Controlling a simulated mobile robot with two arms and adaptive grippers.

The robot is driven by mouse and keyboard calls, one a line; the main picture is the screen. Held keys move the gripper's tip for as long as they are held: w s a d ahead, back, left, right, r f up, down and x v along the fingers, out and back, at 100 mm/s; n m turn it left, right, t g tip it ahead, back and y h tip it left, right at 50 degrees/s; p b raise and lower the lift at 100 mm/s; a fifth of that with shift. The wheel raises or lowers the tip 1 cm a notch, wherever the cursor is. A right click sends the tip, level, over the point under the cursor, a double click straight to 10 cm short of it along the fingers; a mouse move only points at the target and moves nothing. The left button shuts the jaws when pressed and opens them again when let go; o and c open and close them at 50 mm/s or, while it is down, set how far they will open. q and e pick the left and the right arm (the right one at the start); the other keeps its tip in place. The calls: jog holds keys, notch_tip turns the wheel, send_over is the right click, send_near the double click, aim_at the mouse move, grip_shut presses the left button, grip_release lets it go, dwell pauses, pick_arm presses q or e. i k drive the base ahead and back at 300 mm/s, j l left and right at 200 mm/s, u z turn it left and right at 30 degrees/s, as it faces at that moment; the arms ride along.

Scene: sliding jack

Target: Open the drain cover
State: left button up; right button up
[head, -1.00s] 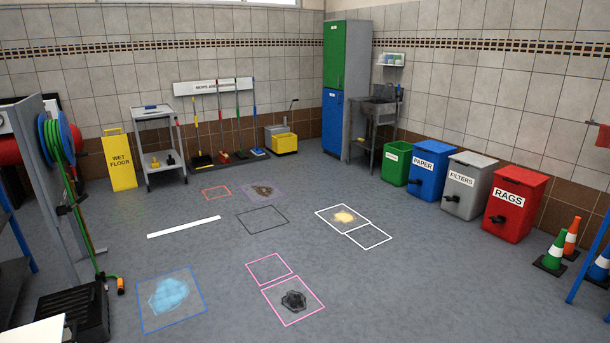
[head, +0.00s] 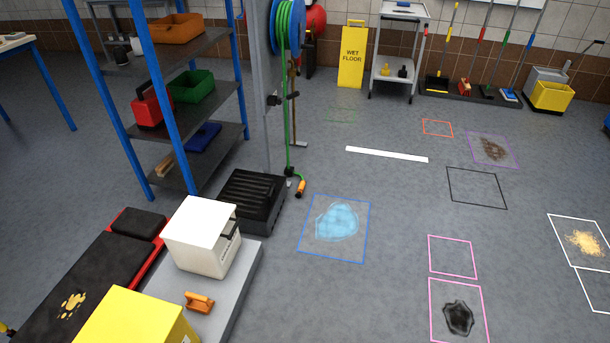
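No drain cover can be made out for certain in the head view. A long white strip (head: 387,154) lies flat on the grey floor; whether it is a cover or a floor marking, I cannot tell. Neither of my grippers is in view.
A blue-framed shelf (head: 187,117) stands at the left. A grey platform (head: 238,290) with a white box (head: 201,237) is in front. A green hose reel (head: 287,27) hangs behind.

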aim_at(254, 194)
jog(key=i+u, duration=0.35)
jog(key=i+l+u, duration=0.4)
jog(key=u, duration=0.35)
jog(key=l+u, duration=0.15)
jog(key=u, duration=0.25)
jog(key=i, duration=0.05)
